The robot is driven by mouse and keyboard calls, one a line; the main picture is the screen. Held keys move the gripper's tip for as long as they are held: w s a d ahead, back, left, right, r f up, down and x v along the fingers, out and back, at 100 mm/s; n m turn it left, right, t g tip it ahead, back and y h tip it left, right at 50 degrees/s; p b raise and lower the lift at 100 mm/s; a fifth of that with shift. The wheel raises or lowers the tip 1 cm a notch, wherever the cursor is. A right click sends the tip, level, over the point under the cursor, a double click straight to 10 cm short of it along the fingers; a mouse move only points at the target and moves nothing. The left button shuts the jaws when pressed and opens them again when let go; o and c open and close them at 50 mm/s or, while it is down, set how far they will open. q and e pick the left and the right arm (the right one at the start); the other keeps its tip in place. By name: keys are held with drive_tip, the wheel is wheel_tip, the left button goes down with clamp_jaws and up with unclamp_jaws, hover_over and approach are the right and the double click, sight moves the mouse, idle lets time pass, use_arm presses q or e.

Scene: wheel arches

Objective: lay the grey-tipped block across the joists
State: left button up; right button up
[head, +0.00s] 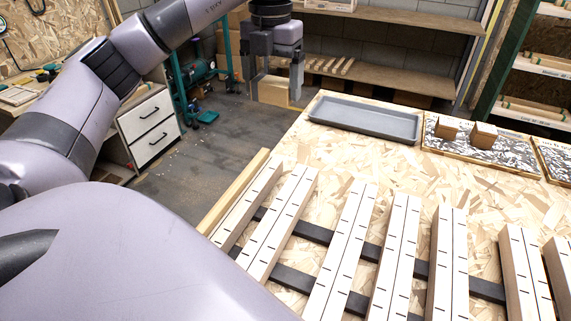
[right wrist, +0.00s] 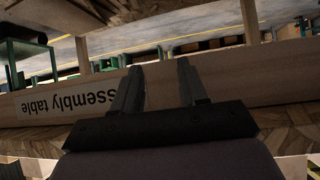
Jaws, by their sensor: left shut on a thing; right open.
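My left gripper (head: 275,78) is shut on a tan wooden block (head: 272,92), held in the air beyond the left back corner of the table. Its fingers cover the block's ends, and I cannot tell whether it has a grey tip. Several joists (head: 345,236) with white tops and black marks lie side by side over dark crossbars (head: 292,279) on the chipboard table (head: 330,155). The held block is apart from them. My right gripper (right wrist: 160,85) is open and empty in the right wrist view, facing the table's edge board, labelled "Assembly table" (right wrist: 67,94).
A grey tray (head: 365,120) lies at the table's back. Right of it, two wooden blocks (head: 447,128) (head: 484,135) stand on a speckled panel (head: 437,147). A white drawer cabinet (head: 149,130) and shelves (head: 390,75) stand beyond. My left arm hides the lower left.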

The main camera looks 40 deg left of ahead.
use_arm(q)
wheel_tip(320, 180, down, 20)
drive_tip(key=b, duration=0.6)
drive_tip(key=shift+s+r, duration=0.1)
drive_tip(key=shift+f+b, duration=0.45)
drive_tip(key=shift+f, duration=0.15)
drive_tip(key=o, duration=0.8)
drive_tip(key=shift+o, duration=0.2)
drive_tip(key=shift+r, duration=0.1)
